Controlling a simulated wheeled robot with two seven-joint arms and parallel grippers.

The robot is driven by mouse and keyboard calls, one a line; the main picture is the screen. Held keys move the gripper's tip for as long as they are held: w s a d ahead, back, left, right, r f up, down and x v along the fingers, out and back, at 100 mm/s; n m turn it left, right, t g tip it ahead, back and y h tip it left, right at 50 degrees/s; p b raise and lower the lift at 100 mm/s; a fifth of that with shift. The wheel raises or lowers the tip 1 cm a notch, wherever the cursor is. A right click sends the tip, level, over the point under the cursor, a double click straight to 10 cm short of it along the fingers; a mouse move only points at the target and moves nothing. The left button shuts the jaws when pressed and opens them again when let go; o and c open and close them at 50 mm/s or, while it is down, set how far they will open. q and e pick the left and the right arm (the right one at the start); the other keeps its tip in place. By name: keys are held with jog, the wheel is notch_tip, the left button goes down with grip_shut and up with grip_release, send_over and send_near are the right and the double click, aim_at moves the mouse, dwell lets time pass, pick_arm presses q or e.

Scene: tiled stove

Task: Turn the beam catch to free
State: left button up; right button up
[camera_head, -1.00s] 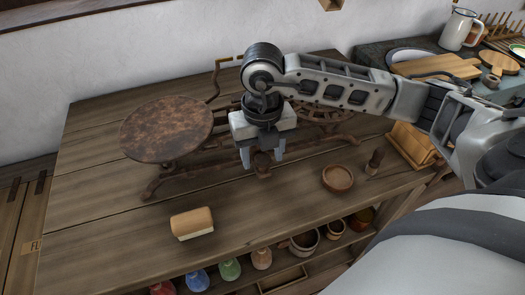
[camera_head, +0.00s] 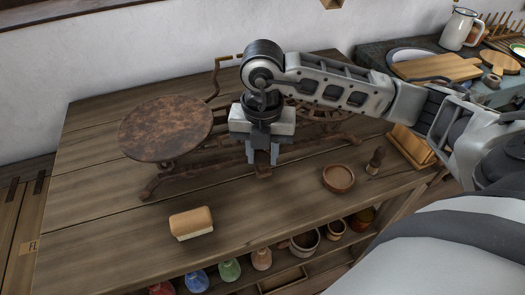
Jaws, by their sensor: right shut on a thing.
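A rusty balance scale stands on the wooden table, with a round brown pan (camera_head: 166,128) at its left and a second plate (camera_head: 325,112) partly behind my arm. My right gripper (camera_head: 262,155) points down at the front middle of the scale. Its fingers are close together, shut on a small part there that I take to be the beam catch; the fingers hide most of it. A rusty piece of the scale (camera_head: 264,172) shows just below the fingertips. My left gripper is not in view.
A brush-like block (camera_head: 191,223) lies on the table's front left. A small wooden bowl (camera_head: 338,178) and a dark wooden knob-like piece (camera_head: 375,160) stand to the right. Coloured jars (camera_head: 230,269) sit on the shelf below.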

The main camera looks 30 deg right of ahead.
aim_at(262, 157)
jog(key=o, duration=1)
jog(key=shift+c, duration=0.2)
jog(key=shift+r, duration=0.1)
pick_arm(q)
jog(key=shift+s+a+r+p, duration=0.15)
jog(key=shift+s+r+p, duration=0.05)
jog(key=shift+p, duration=0.7)
pick_arm(e)
notch_tip(262, 157, up, 16)
